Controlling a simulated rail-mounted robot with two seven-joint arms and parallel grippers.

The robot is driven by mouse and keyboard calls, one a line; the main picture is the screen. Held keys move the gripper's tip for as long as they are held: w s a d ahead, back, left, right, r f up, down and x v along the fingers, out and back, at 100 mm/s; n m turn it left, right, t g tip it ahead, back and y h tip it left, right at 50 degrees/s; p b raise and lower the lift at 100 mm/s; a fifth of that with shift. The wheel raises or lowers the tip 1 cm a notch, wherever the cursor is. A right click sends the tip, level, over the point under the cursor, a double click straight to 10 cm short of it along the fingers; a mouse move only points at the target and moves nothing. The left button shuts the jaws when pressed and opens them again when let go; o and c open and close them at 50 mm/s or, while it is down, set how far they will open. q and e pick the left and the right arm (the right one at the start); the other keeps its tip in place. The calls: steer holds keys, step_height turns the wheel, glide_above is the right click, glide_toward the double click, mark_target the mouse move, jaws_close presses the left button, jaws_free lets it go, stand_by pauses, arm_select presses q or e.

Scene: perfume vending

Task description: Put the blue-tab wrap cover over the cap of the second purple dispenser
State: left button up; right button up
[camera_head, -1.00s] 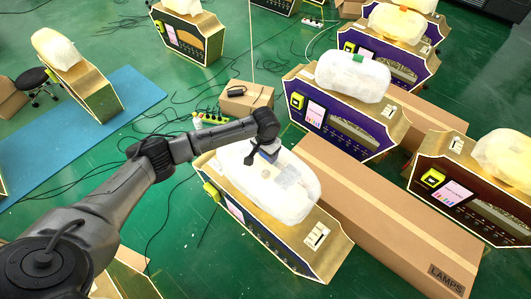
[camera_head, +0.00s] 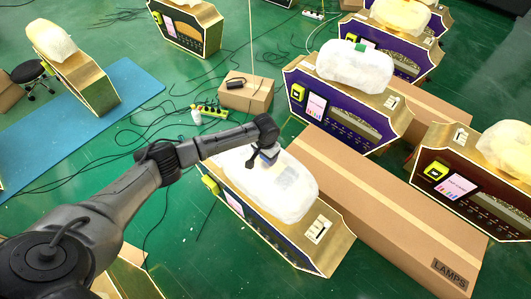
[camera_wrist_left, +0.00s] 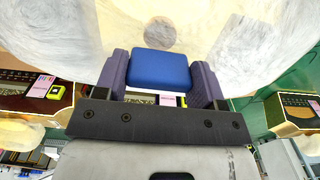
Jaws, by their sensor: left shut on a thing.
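The whitish, translucent wrap cover (camera_head: 290,190) lies over the top of the near purple dispenser (camera_head: 240,212). The dispenser's cap is hidden beneath it, and I cannot tell whether the cover rests fully on it. My left gripper (camera_head: 263,158) is at the cover's far edge, with its arm coming in from the left. In the left wrist view, the gripper (camera_wrist_left: 160,78) is shut on the blue tab (camera_wrist_left: 160,68), one finger on each side, with the cover (camera_wrist_left: 235,40) spreading beyond. My right gripper is not in view.
Another purple dispenser (camera_head: 340,113) behind has a cover with a green tab (camera_head: 361,47). A long cardboard box (camera_head: 380,210) lies right of the near dispenser. A dark red dispenser (camera_head: 465,190) stands at the right. A small box (camera_head: 246,93) and cables lie on the green floor.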

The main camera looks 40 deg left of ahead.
arm_select(q)
steer(key=shift+f, duration=0.4)
stand_by(0.3)
steer(key=shift+f, duration=0.35)
steer(key=o, duration=1.3)
step_height(320, 180, up, 14)
steer(key=p, duration=0.4)
steer(key=shift+f, duration=0.1)
